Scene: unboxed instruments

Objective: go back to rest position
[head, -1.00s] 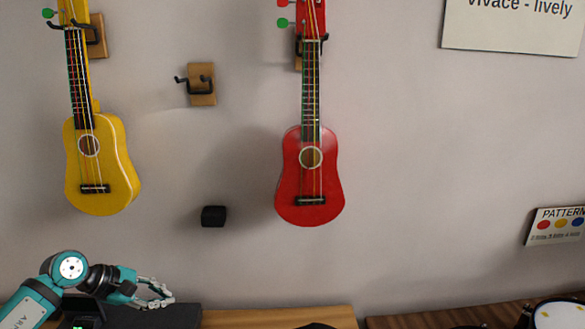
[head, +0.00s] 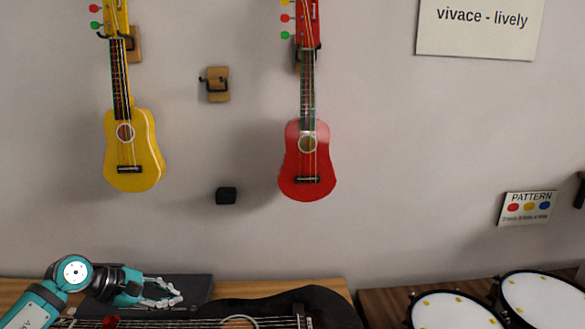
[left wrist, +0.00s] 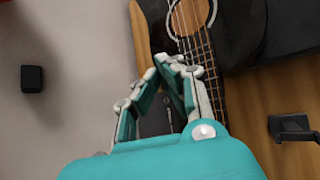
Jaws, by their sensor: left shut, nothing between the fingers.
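My left gripper (head: 166,292) is at the lower left of the head view, above the back of the wooden table and beside a black guitar (head: 325,306). Its fingers are shut with nothing between them. In the left wrist view the gripper (left wrist: 168,66) points toward the black guitar (left wrist: 240,30), whose strings and sound hole show beyond the fingertips. I cannot tell from these views how far apart they are. My right gripper is not in view.
A yellow ukulele (head: 134,150) and a red ukulele (head: 307,165) hang on the wall, with an empty wall hook (head: 215,84) between them. A black block (head: 226,195) sits on the wall below. Drums (head: 455,312) stand at the right.

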